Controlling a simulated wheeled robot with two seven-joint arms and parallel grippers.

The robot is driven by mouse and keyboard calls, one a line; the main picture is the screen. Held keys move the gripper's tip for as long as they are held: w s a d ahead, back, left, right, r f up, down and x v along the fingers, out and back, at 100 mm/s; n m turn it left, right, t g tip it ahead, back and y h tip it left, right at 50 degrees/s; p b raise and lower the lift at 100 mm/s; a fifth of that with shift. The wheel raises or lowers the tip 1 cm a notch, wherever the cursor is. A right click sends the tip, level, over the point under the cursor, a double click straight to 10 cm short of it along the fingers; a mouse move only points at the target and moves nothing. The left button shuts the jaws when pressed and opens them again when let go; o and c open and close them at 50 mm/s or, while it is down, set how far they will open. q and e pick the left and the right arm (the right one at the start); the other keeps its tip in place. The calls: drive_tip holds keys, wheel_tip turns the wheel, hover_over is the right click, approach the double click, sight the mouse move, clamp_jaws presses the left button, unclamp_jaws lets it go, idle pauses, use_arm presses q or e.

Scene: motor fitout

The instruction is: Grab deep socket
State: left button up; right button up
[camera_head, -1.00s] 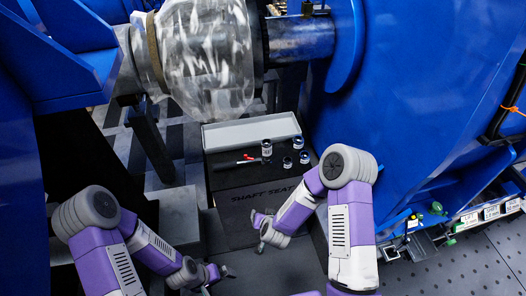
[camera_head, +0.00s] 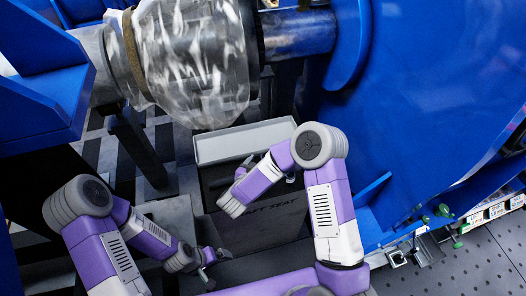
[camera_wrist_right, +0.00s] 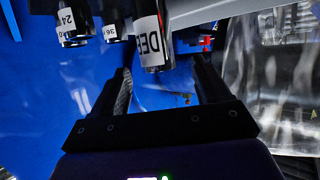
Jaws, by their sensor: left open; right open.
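The deep socket (camera_wrist_right: 152,45) is a dark cylinder with a white label reading "DEE…", seen in the right wrist view. My right gripper (camera_wrist_right: 162,78) is open, with its fingers either side of the socket's lower end in the picture; I see no contact. In the head view my right gripper (camera_head: 243,168) is over the dark tool box, and my forearm hides most of the sockets there. My left gripper (camera_head: 214,256) is open and empty, low in front of the box.
Two shorter labelled sockets, "24" (camera_wrist_right: 70,25) and "36" (camera_wrist_right: 113,25), stand close left of the deep socket in the wrist view. A plastic-wrapped shaft (camera_head: 195,65) hangs behind, and a blue housing (camera_head: 430,100) rises at right.

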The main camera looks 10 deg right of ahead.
drive_tip(key=b+x, duration=0.1)
drive_tip(key=x, duration=0.2)
drive_tip(key=b+x, duration=0.1)
drive_tip(key=x, duration=0.2)
drive_tip(key=shift+s+d+f, duration=0.1)
drive_tip(key=shift+d+f, duration=0.05)
drive_tip(key=shift+f, duration=0.3)
drive_tip(key=shift+w+d, duration=0.2)
drive_tip(key=shift+w, duration=0.1)
drive_tip(key=shift+r, duration=0.1)
drive_tip(key=c, duration=1.3)
